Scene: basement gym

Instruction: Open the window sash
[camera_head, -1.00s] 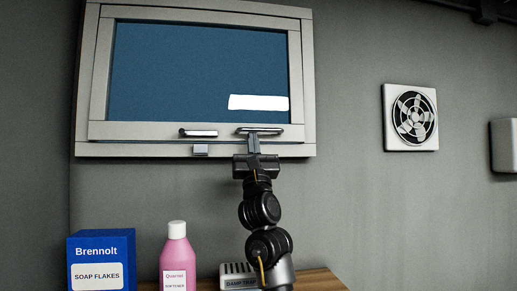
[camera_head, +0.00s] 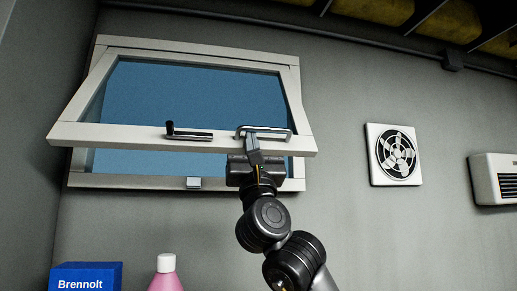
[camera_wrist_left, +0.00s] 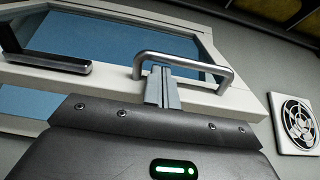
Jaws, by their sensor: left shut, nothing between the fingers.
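The window sash (camera_head: 105,135) is hinged at its top and tilted outward from the frame (camera_head: 120,182), with a gap along its bottom edge. A metal bar handle (camera_head: 268,129) sits at the right of the sash's bottom rail. A lever handle (camera_head: 190,136) sits left of it, with its dark end upturned. My left gripper (camera_head: 251,143) is shut, its fingers at the bar handle with nothing held between them. In the left wrist view the closed fingers (camera_wrist_left: 161,84) reach up to the bar handle (camera_wrist_left: 185,62), inside its loop. My right gripper is not in view.
A small catch (camera_head: 193,183) is on the lower frame. A wall fan (camera_head: 393,155) and a white heater (camera_head: 495,180) are at the right. A blue box (camera_head: 86,277) and a pink bottle (camera_head: 166,278) stand below the window.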

